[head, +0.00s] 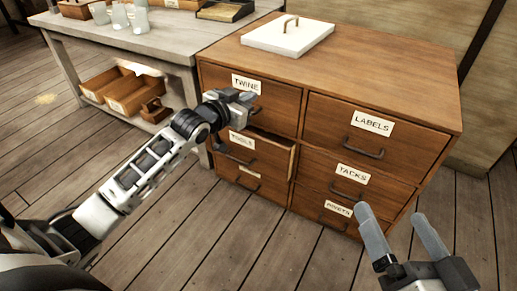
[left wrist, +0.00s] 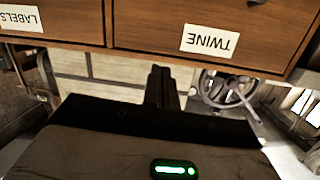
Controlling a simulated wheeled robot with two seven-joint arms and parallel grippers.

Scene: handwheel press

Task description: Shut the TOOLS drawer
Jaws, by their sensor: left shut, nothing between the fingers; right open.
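The TOOLS drawer (head: 262,153) is the middle one in the left column of a wooden cabinet (head: 380,75). It stands partly pulled out, its top edge and right side showing past the cabinet front. Its label and dark handle (head: 233,155) are partly behind my left arm. My left gripper (head: 243,97) is shut and empty, in front of the TWINE drawer (head: 280,107) and above the TOOLS drawer. In the left wrist view the shut fingers (left wrist: 162,85) point toward the upside-down TWINE front. My right gripper (head: 392,213) is open and empty at the lower right.
The LABELS (head: 415,150), TACKS (head: 385,188) and RIVETS (head: 318,205) drawers look shut. A white lidded panel (head: 288,38) lies on the cabinet. A workbench (head: 165,45) with jars and boxes stands at left. A handwheel (left wrist: 228,90) shows in the left wrist view.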

